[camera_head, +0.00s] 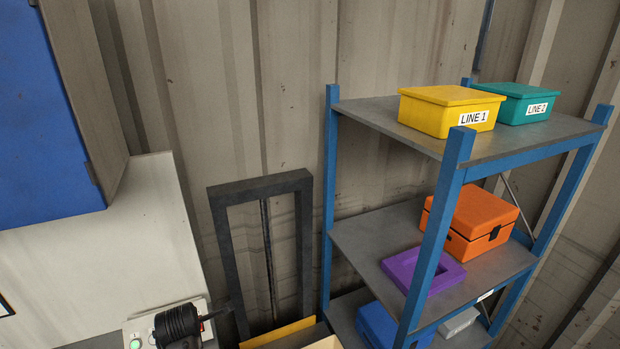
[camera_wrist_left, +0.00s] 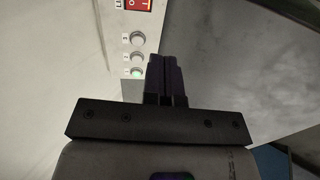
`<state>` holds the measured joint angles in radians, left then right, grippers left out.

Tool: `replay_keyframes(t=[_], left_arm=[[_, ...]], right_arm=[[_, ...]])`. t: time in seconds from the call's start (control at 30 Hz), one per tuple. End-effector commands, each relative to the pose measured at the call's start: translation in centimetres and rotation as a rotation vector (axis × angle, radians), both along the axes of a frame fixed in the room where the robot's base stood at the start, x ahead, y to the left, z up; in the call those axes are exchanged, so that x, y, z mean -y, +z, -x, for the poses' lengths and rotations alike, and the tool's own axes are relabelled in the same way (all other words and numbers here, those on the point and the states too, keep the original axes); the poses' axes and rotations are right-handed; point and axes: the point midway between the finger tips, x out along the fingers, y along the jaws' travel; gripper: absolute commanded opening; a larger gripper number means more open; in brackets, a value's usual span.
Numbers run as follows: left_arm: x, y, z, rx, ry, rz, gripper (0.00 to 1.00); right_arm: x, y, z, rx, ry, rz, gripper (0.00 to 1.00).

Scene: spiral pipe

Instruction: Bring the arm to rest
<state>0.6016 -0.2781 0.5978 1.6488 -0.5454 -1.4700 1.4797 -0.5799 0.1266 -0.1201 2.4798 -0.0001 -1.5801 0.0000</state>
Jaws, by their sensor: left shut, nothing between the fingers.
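My left gripper (camera_wrist_left: 164,72) shows in the left wrist view. Its dark fingers are together with nothing between them. They are over the lower end of a pale control panel (camera_wrist_left: 128,45), close to its green button (camera_wrist_left: 138,73); I cannot tell if they touch it. In the head view the panel (camera_head: 130,328) is at the bottom left, partly covered by a dark ribbed object (camera_head: 178,324) that I cannot identify. My right gripper is not in view.
A blue shelf rack (camera_head: 445,185) stands at the right, holding a yellow box (camera_head: 440,112), a teal box (camera_head: 512,92), an orange case (camera_head: 470,215) and a purple tray (camera_head: 388,265). A dark upright frame (camera_head: 222,240) stands left of it. A blue cabinet (camera_head: 45,110) hangs upper left.

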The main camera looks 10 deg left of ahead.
Motion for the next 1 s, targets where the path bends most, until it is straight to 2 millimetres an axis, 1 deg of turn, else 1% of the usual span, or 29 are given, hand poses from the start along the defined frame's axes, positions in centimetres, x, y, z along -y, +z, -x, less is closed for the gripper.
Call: replay_keyframes(t=[0.07, 0.17, 0.27, 0.3, 0.37, 0.47, 0.57, 0.6, 0.67, 0.7, 0.73, 0.83, 0.93, 1.0], left_arm=[[0.0, 0.0, 0.0, -0.017, -0.054, -0.026, 0.00], [0.0, 0.0, 0.1, -0.065, -0.194, -0.088, 0.00], [0.5, -0.1, -0.1, -0.112, -0.409, -0.158, 0.00], [0.6, 0.3, -0.1, -0.118, -0.498, -0.189, 0.00], [0.6, 1.3, -0.1, -0.109, -0.613, -0.240, 0.00], [1.1, 4.0, -0.3, -0.073, -0.782, -0.344, 0.00], [1.8, 7.4, -0.4, -0.024, -0.923, -0.472, 0.00], [2.1, 8.9, -0.4, -0.004, -0.973, -0.529, 0.00], [2.5, 11.2, -0.3, 0.024, -1.042, -0.622, 0.00], [2.8, 12.6, 0.0, 0.039, -1.088, -0.689, 0.00], [3.1, 13.5, 0.4, 0.046, -1.125, -0.741, 0.00], [4.4, 15.2, 2.0, 0.056, -1.238, -0.894, 0.00], [6.2, 15.2, 4.2, 0.050, -1.348, -1.011, 0.00], [7.4, 14.6, 5.9, 0.044, -1.410, -1.063, 0.00]], right_arm=[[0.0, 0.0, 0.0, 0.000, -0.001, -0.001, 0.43], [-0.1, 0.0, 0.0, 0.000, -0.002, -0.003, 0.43], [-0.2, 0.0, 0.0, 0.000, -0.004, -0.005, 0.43], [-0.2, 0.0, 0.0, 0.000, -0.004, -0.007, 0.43], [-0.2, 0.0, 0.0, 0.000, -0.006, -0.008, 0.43], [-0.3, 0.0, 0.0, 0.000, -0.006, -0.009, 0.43], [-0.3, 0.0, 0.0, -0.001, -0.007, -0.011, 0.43], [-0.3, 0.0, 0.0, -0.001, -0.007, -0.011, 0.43], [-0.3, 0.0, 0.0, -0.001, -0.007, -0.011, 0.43], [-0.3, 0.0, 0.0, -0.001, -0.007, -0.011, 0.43], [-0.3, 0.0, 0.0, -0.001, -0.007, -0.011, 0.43], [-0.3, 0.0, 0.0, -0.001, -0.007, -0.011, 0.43], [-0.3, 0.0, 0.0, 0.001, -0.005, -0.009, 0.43], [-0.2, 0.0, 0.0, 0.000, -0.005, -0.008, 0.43]])
